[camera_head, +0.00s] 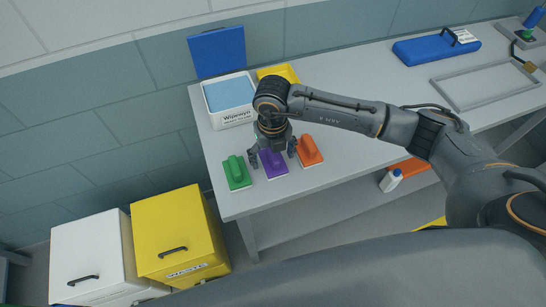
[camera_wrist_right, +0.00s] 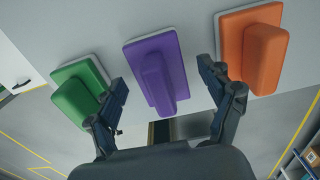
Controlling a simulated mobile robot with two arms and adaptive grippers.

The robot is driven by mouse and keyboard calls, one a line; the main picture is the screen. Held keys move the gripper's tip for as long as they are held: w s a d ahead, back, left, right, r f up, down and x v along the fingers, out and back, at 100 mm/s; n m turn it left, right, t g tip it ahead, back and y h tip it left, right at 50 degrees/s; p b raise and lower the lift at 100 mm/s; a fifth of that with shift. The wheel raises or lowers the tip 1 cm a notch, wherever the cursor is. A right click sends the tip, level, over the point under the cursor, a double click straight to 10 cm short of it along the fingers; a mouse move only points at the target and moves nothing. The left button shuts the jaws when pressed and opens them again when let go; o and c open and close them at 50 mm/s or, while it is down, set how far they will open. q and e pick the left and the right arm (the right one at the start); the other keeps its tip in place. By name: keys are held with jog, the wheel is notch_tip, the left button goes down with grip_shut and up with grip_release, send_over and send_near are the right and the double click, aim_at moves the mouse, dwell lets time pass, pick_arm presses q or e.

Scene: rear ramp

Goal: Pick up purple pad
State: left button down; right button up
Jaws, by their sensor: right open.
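The purple pad (camera_head: 274,166) lies on the grey table near its front edge, between the green pad (camera_head: 236,173) and the orange pad (camera_head: 309,151). It has a raised purple handle. My right gripper (camera_head: 272,156) is open, above the purple pad, with a finger to each side of it. In the right wrist view the purple pad (camera_wrist_right: 152,55) shows between the two open fingers, its handle pointing toward the gripper. The fingers appear apart from it. The gripper covers part of the pad in the head view. My left gripper is out of view.
A white wipes tub (camera_head: 234,116) with its blue lid raised and a yellow container (camera_head: 280,73) stand behind. A blue case (camera_head: 430,52) and an empty grey tray (camera_head: 487,86) are farther right. A yellow bin (camera_head: 177,230) and a white bin (camera_head: 87,252) stand left of the table.

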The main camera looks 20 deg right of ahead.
jog(key=shift+c, duration=0.4)
jog(key=c, duration=1.2)
jog(key=shift+r+b, duration=0.5)
jog(key=shift+s+a+r+b, duration=0.1)
jog(key=shift+r+b, duration=0.3)
jog(key=shift+r, duration=0.25)
jog(key=shift+s+a+r+b, duration=0.1)
jog(key=shift+r+b, duration=0.25)
jog(key=shift+r, duration=0.25)
jog(key=s+a+r+b, duration=0.1)
jog(key=s+a+r, duration=0.1)
jog(key=s+r, duration=0.1)
jog(key=s+a+r+b, duration=0.1)
jog(key=s+a+r, duration=0.2)
jog(key=s, duration=0.1)
jog(key=s+a+r+b, duration=0.1)
jog(key=s+a+r, duration=0.1)
jog(key=s+r, duration=0.1)
jog(key=shift+s+a+r+b, duration=0.3)
jog(key=shift+s, duration=0.3)
